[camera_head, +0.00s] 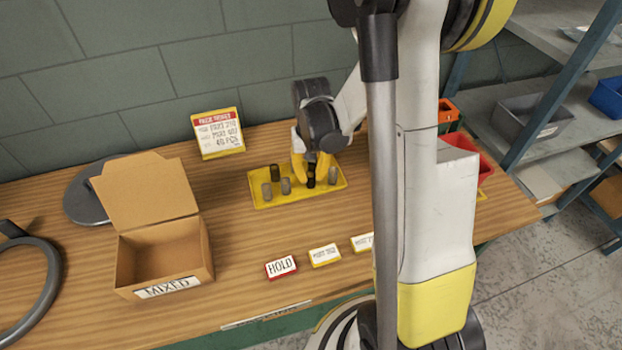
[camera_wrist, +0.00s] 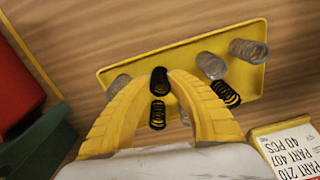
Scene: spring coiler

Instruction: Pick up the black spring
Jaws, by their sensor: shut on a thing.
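My gripper (camera_head: 311,172) reaches down over the yellow tray (camera_head: 339,188). Its yellow fingers are shut on a black spring (camera_head: 311,182), which also shows between the fingertips in the wrist view (camera_wrist: 159,80). I cannot tell whether this spring is clear of the tray. In the wrist view another black coil (camera_wrist: 157,115) shows between the fingers, nearer the palm. Another black spring (camera_head: 275,172) stands at the tray's back left and shows right of the fingers in the wrist view (camera_wrist: 226,93).
Grey springs (camera_head: 267,190), (camera_head: 286,186) and (camera_head: 332,175) stand close by on the tray. An open cardboard box (camera_head: 190,247) labelled MIXED stands left. A part sign (camera_head: 218,133) stands behind the tray. Small label blocks, including a HOLD block (camera_head: 281,267), lie in front.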

